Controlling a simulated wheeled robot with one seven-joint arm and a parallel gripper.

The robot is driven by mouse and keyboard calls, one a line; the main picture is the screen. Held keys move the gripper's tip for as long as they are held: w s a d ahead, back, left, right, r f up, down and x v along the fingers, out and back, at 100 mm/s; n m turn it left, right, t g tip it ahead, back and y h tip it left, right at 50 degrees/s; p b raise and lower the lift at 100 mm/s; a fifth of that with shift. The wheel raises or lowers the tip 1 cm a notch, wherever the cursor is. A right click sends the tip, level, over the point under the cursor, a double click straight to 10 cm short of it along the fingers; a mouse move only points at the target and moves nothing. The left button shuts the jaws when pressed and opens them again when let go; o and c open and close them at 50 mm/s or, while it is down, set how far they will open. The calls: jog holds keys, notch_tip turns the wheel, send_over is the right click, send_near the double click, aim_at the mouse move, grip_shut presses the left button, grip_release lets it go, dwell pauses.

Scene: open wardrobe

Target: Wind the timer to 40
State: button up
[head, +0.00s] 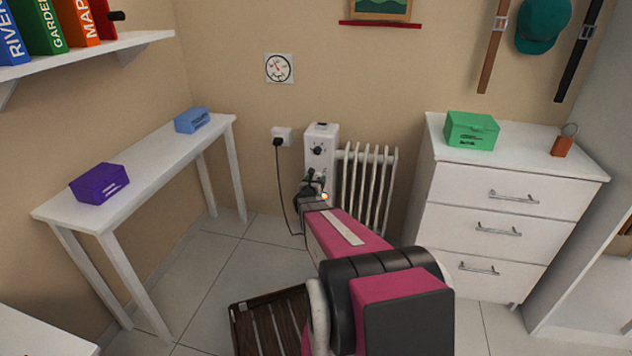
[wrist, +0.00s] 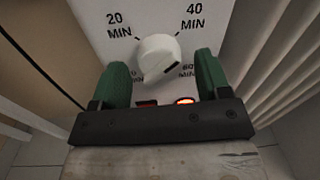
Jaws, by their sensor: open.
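The timer is a white round knob (wrist: 158,56) on the heater's white control panel, with "20 MIN" at its upper left and "40 MIN" at its upper right. Another label below it is partly covered. A dark edge shows on the knob's lower side; I cannot tell exactly where it points. My gripper (wrist: 162,66) has green fingers, open, to the left and right of the knob's lower part, with gaps on both sides. In the head view my gripper (head: 315,182) is at the front of the control box (head: 321,134) and hides the timer.
The white ribbed heater (head: 366,185) stands right of the box, close to my gripper. An upper dial (head: 318,150) is on the box. A lit orange lamp (wrist: 185,100) and a red switch (wrist: 147,103) show below the knob.

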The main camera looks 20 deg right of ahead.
jog(key=v, duration=1)
jog(key=shift+s+a, duration=0.15)
jog(key=shift+a, duration=0.05)
jog(key=s+a+r+n+g+y, duration=0.25)
jog(key=a+n+y, duration=0.45)
jog(key=n, duration=0.5)
jog(key=s+a+r+n+g+y, duration=0.1)
jog(key=s+a+n+y, duration=0.2)
jog(key=a+n+y, duration=0.7)
jog(key=s+r+n+g+h, duration=0.3)
jog(key=s+n+g+h, duration=0.3)
jog(key=s+n, duration=1.4)
jog(key=g, duration=0.4)
jog(key=shift+d+r+g, duration=0.25)
jog(key=shift+g, duration=0.1)
